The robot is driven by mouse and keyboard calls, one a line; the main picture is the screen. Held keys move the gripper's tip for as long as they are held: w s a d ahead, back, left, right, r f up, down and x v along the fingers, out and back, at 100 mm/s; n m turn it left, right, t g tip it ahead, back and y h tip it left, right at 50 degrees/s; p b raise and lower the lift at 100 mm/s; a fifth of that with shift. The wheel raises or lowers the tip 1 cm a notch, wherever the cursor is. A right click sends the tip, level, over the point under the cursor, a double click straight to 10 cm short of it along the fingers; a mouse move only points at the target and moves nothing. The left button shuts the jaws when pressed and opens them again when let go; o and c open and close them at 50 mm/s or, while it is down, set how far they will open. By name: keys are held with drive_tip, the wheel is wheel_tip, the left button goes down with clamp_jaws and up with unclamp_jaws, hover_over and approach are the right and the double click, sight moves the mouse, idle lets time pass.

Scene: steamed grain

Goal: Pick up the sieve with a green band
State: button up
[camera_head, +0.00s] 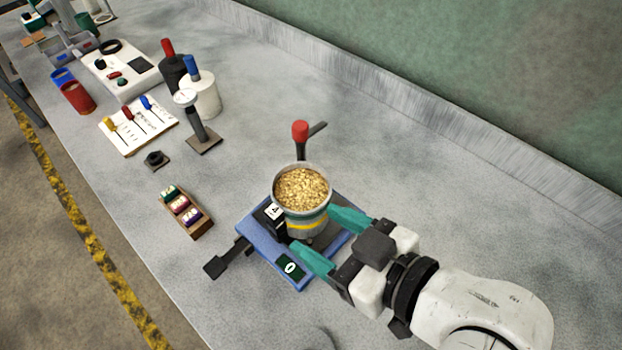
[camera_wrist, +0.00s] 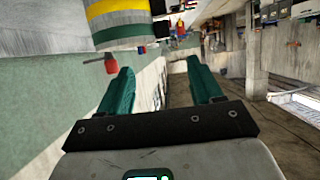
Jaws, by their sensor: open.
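A round metal sieve with a green band (camera_head: 308,216), full of pale grain, stands above a yellow-banded section on a blue device. The bands also show at the top left of the wrist view, green (camera_wrist: 122,33) beside yellow (camera_wrist: 112,9). Whether they are separate stacked sieves is hard to tell. My gripper (camera_head: 320,231) is open, its teal fingers pointing at the stack from the lower right in the head view. In the wrist view my gripper (camera_wrist: 160,70) has nothing between its fingertips, and the sieve lies off to the upper left.
The blue device (camera_head: 258,240) has a black arm at left and a red-knobbed post (camera_head: 300,132) behind. A wooden rack of small blocks (camera_head: 187,213) lies to its left. A gauge stand (camera_head: 197,125) stands farther back. The bench right of the stack is clear up to the wall.

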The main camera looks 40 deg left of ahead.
sight(276, 209)
drive_tip(key=x, duration=0.5)
drive_tip(key=shift+a+f+p, duration=0.1)
drive_tip(key=shift+a+p, duration=0.2)
drive_tip(key=shift+p, duration=0.05)
drive_tip(key=shift+f+p+x, duration=0.15)
drive_tip(key=shift+p+x, duration=0.15)
drive_tip(key=shift+x, duration=0.95)
drive_tip(key=shift+f+p+x, duration=0.15)
drive_tip(key=shift+p+x, duration=0.1)
drive_tip(key=shift+x, duration=1.05)
drive_tip(key=shift+s+d, duration=0.1)
drive_tip(key=shift+d, duration=0.1)
clamp_jaws()
